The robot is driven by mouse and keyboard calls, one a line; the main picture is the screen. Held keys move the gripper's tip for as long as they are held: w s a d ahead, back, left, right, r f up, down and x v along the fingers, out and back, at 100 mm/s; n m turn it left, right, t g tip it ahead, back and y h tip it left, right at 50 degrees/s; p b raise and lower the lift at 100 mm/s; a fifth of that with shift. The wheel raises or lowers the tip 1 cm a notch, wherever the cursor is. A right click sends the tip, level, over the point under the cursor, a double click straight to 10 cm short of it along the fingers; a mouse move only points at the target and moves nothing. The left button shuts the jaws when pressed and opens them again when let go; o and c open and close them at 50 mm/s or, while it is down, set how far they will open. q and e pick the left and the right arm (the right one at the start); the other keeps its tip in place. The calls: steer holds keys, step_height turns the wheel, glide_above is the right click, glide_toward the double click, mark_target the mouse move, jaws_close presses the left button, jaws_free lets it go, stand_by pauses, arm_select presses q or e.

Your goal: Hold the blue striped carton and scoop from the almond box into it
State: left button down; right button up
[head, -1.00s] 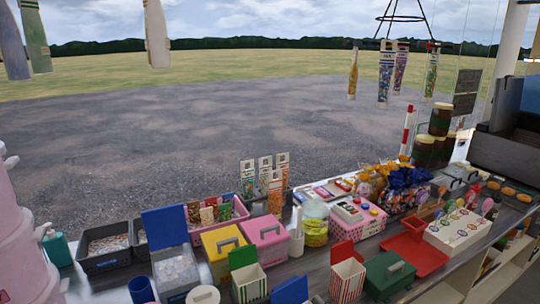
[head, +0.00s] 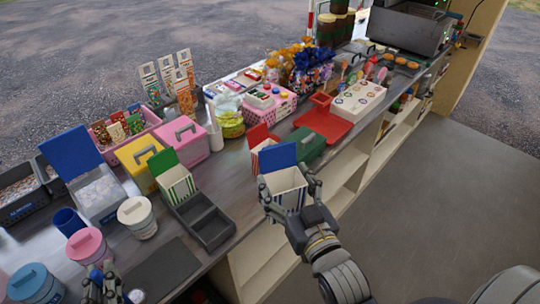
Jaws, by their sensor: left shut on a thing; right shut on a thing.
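The blue striped carton (head: 286,192) is upright with its blue flap (head: 278,156) raised, at the counter's front edge in the head view. My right gripper (head: 290,186) is shut around it from the front. My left gripper (head: 103,282) is low at the bottom left, in front of the pink-lidded tub. It is shut on a small blue thing, mostly hidden by the fingers; I cannot tell whether this is the scoop. An open box (head: 113,207) with a raised blue lid holds pale pieces; no label is readable, so I cannot confirm that it is the almond box.
A green striped carton (head: 178,186) stands behind a dark divided tray (head: 204,222). A red striped carton (head: 258,158) and a green box (head: 306,145) are behind the held carton. Yellow (head: 141,174) and pink (head: 181,142) lidded boxes stand farther back. A dark mat (head: 160,270) is bare.

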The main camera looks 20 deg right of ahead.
steer(key=shift+s+a+f+n+g+y, duration=0.1)
steer(key=shift+a+f+n+g+y, duration=0.3)
steer(key=shift+a+n+y, duration=0.7)
steer(key=shift+a+f+n+g+y, duration=0.35)
steer(key=shift+n+y, duration=0.35)
steer(key=shift+y, duration=0.85)
steer(key=shift+s+a+f+n+g+y, duration=0.1)
steer(key=shift+a+f+n+g+y, duration=0.4)
steer(key=shift+n+y, duration=0.65)
steer(key=a+f+n+g+y, duration=0.5)
steer(key=a+n+g+y, duration=0.5)
steer(key=g, duration=0.5)
steer(key=shift+s+f+n, duration=0.15)
steer(key=shift+s+n, duration=0.15)
steer(key=shift+n, duration=0.45)
arm_select(q)
steer(key=shift+d, duration=0.1)
